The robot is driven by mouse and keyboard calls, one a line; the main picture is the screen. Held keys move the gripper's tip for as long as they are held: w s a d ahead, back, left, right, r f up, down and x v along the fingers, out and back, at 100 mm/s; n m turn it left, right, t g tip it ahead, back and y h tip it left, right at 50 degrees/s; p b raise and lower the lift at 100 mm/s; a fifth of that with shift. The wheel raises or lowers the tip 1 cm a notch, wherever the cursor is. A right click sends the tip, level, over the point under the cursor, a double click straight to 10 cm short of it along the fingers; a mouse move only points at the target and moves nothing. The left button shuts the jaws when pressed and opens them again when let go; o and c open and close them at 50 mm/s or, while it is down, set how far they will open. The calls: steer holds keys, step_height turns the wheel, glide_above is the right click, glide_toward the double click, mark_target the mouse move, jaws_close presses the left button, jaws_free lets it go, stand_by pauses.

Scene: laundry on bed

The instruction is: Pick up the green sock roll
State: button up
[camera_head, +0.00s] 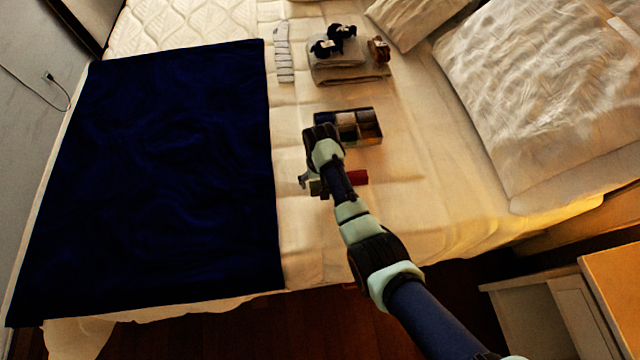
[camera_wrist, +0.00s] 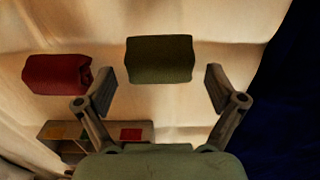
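The green sock roll (camera_wrist: 160,59) lies on the cream bed sheet in the wrist view. It sits ahead of my gripper (camera_wrist: 160,88), centred between the two fingertips and slightly beyond them. My gripper is open, with a wide gap and nothing held. In the head view the green sock roll (camera_head: 316,188) is mostly hidden by my arm, with a small dark green part showing beside the gripper (camera_head: 307,181). Whether a finger touches the roll cannot be told.
A red sock roll (camera_wrist: 57,75) lies close beside the left finger; it also shows in the head view (camera_head: 358,178). A divided box (camera_head: 371,133) stands behind. A dark blue blanket (camera_head: 160,180) covers the left. Folded towels (camera_head: 350,75) hold dark items and a brown toy. Pillows lie right.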

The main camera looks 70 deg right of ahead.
steer(key=c, duration=0.8)
